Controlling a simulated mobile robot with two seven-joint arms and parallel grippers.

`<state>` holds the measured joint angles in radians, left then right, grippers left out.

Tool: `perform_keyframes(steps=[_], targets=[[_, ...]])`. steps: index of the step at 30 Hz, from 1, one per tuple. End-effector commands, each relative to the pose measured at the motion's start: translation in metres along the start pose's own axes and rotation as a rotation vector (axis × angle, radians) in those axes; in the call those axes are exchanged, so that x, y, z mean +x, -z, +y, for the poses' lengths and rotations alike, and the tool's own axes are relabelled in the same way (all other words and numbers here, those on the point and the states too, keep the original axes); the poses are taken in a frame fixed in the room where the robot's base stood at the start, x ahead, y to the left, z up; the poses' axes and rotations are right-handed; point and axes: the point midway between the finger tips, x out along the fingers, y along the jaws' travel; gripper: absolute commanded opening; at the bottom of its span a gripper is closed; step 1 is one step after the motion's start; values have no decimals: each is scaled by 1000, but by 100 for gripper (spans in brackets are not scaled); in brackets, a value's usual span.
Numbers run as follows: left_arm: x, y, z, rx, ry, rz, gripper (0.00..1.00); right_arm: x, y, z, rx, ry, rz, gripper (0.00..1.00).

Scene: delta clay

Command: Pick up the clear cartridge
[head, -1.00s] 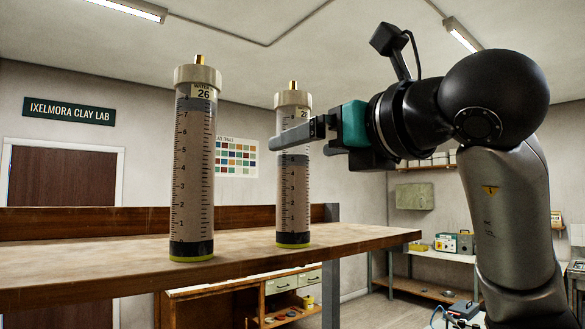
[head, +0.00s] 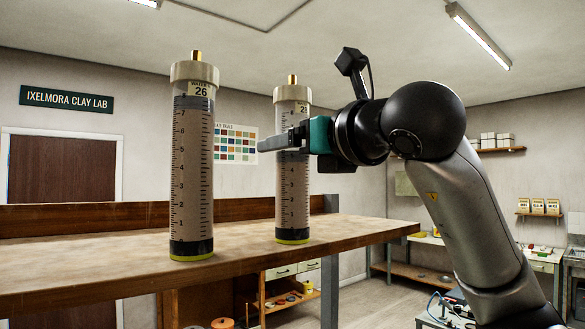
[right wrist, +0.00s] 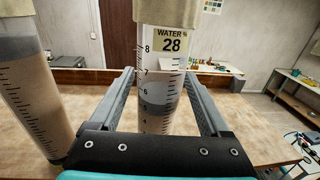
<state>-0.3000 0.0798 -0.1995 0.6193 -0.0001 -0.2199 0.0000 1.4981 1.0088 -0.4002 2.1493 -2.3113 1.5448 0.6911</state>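Two tall see-through cartridges with cream caps, brass tips and black, yellow-edged bases stand upright on the wooden shelf (head: 120,264). The left one, labelled 26 (head: 192,165), is filled with brownish material almost to its cap. The right one, labelled 28 (head: 292,195), has a clear upper part above grey-brown contents, seen in the right wrist view (right wrist: 160,95). My right gripper (head: 264,145) is open at the upper half of cartridge 28. In the right wrist view its fingers (right wrist: 160,74) lie either side of that cartridge, with visible gaps. My left gripper is out of view.
Cartridge 26 also stands close outside the left finger in the right wrist view (right wrist: 30,95). A low wooden back board (head: 90,220) runs along the shelf's rear. The shelf is bare right of cartridge 28.

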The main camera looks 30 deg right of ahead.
Motion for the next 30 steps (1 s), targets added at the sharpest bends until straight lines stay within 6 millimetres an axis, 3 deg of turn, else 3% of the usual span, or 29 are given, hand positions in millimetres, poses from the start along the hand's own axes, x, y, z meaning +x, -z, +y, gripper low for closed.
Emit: perform_keyframes(steps=[2,21,30], targets=[[0,0,0,0,0,-1,50,0,0,0,0,0,0,70],[0,-1,0,0,0,-1,50,0,0,0,0,0,-1,0],[0,0,0,1,0,-1,50,-1,-2,0,1,0,-6,0]])
